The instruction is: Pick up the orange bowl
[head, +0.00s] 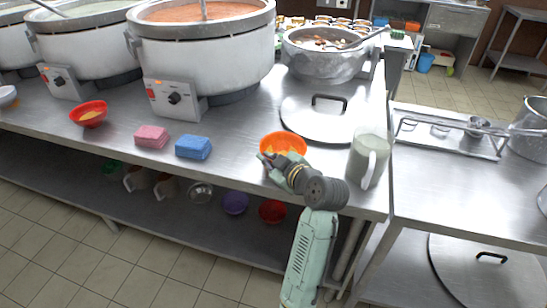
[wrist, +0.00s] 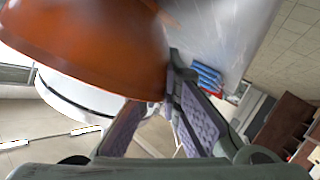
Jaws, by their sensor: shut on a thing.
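The orange bowl (head: 283,143) is at the front edge of the steel counter in the head view, left of the white pitcher. It fills the upper left of the wrist view (wrist: 90,45), where it looks tilted. My gripper (head: 270,161) is at the bowl's near side, its fingers shut on the bowl's rim. In the wrist view the fingertips (wrist: 163,90) meet the bowl's lower right edge. I cannot tell whether the bowl touches the counter.
A white pitcher (head: 368,160) stands right of the bowl, a steel lid (head: 318,122) behind it. Blue (head: 194,147) and pink (head: 151,137) sponges and a red bowl (head: 89,114) are to the left. Large cookers (head: 205,55) line the back.

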